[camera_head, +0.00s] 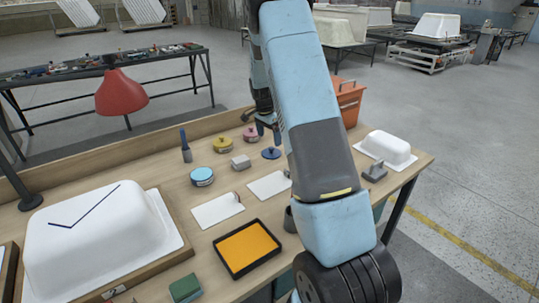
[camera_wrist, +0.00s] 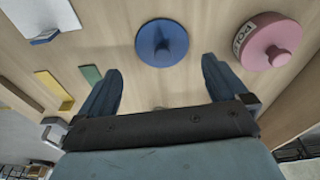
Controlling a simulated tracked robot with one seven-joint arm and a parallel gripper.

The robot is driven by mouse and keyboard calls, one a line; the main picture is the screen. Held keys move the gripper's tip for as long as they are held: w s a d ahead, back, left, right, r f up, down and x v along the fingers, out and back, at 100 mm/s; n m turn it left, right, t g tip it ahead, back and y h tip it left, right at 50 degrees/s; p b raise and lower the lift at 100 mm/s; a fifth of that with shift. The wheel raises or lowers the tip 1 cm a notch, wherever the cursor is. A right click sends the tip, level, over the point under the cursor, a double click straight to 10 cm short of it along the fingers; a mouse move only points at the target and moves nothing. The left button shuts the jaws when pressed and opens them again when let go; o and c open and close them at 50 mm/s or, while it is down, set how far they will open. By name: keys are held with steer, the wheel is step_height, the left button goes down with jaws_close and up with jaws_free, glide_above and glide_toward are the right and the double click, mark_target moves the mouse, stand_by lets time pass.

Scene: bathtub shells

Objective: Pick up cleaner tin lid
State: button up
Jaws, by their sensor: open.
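A round blue lid (camera_head: 271,153) with a central knob lies flat on the wooden bench; I take it as the cleaner tin lid, though no label shows on it. In the wrist view the blue lid (camera_wrist: 161,42) lies just beyond my fingertips, roughly centred between them. My gripper (camera_wrist: 161,70) is open and empty, its two dark blue fingers apart. In the head view my gripper (camera_head: 268,129) hangs above the bench behind the lid, partly hidden by my arm. A round tin with a light blue top (camera_head: 202,176) stands to the left.
A pink lidded tin (camera_head: 250,133) stands close to the lid; it also shows in the wrist view (camera_wrist: 268,42), right of my fingers. A yellow lidded tin (camera_head: 222,144), a grey block (camera_head: 240,162), an orange tray (camera_head: 247,250) and a white tub shell (camera_head: 95,240) share the bench.

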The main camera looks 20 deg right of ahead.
mark_target(271, 148)
steer(key=shift+w+d+f, duration=0.1)
steer(key=shift+d+f, duration=0.1)
steer(key=shift+f, duration=0.95)
steer(key=shift+w+d+f, duration=0.1)
steer(key=shift+d+f, duration=0.15)
steer(key=shift+f, duration=0.95)
steer(key=shift+w+d+f, duration=0.1)
steer(key=shift+d+f, duration=0.1)
steer(key=shift+f, duration=0.95)
steer(key=shift+c, duration=0.2)
steer(key=c, duration=0.7)
